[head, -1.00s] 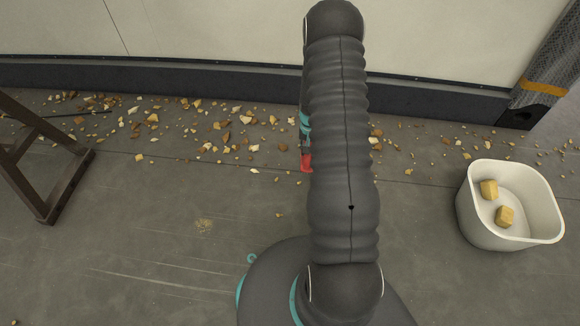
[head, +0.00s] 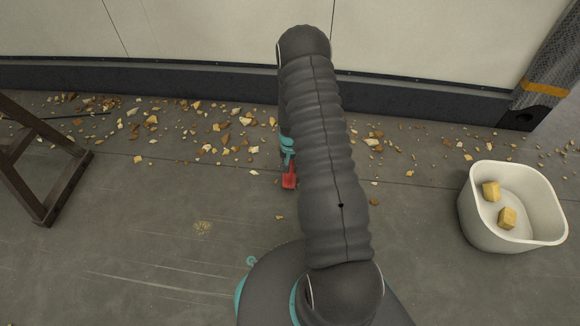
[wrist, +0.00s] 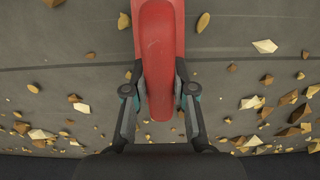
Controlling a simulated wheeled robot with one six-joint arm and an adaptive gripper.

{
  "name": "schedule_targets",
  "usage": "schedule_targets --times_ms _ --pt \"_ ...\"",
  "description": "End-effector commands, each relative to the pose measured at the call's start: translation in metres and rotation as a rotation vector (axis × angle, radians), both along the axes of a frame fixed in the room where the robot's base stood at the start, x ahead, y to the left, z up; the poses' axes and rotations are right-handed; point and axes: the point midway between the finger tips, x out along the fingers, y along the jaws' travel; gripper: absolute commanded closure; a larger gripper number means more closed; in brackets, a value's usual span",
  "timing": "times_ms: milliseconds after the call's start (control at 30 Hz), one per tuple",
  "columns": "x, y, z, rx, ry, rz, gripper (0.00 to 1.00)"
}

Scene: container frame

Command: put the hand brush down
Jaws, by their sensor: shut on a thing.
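The hand brush (wrist: 158,60) is a red, rounded piece running from the top of the wrist view down between the fingers. My gripper (wrist: 160,92) is shut on it, one dark finger on each side. In the head view a small red part of the brush (head: 289,181) shows left of my arm, below the teal gripper parts (head: 287,146). My arm hides the rest. I cannot tell whether the brush touches the floor.
Yellow and brown crumbs (head: 225,138) lie scattered on the grey floor along the wall. A white tub (head: 477,215) with two yellow blocks stands at the right. A dark wooden frame (head: 40,190) stands at the left. The floor at front left is mostly clear.

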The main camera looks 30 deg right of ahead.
Motion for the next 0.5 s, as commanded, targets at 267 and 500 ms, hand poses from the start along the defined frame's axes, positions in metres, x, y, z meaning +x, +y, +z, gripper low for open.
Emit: schedule_targets --times_ms 267,500 --pt "0.0000 -0.0001 -0.0037 0.000 0.000 0.000 0.72" --pt "-0.0002 -0.0003 -0.0026 0.000 0.000 0.000 0.50"
